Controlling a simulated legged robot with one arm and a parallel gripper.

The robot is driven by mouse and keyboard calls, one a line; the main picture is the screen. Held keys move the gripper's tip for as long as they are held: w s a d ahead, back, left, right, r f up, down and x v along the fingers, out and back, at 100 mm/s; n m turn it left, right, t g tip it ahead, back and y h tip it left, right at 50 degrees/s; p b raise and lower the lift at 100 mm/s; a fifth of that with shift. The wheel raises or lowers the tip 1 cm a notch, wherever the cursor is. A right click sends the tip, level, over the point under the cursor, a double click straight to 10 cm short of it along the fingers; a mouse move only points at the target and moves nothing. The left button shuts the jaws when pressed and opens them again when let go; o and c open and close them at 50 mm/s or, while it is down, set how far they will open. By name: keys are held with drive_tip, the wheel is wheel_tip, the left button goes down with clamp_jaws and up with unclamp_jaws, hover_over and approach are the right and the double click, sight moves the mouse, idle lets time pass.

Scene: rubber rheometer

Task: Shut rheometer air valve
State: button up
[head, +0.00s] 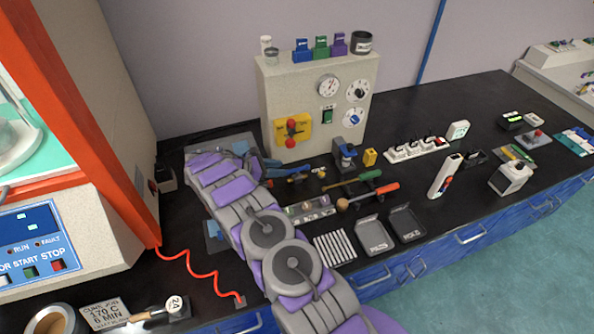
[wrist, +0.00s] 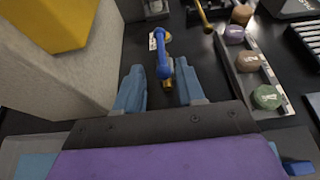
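A small valve with a blue handle and brass body (wrist: 163,62) lies low by the bench top in the wrist view, just ahead of and between my fingertips. I take it to be the air valve. In the head view it is small (head: 297,178), in front of the beige instrument box. My gripper (wrist: 159,78) is open, with one blue finger on each side of the valve's near end. I see no clear contact. In the head view my gripper (head: 272,168) is partly hidden by my arm. The handle's exact setting is hard to read.
The beige box (head: 345,95) with a yellow panel (head: 292,130) and red lever stands close on the gripper's left in the wrist view. A tray of coloured pucks (wrist: 245,65) lies to the right. Hand tools (head: 355,185) lie nearby. A red coiled hose (head: 200,276) runs along the bench.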

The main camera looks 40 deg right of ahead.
sight(295, 169)
drive_tip(key=b+x, duration=0.1)
drive_tip(key=x, duration=0.7)
drive_tip(key=shift+d+f, duration=0.1)
drive_tip(key=shift+d, duration=0.2)
drive_tip(key=shift+c, duration=0.2)
drive_tip(key=shift+s, duration=0.1)
clamp_jaws()
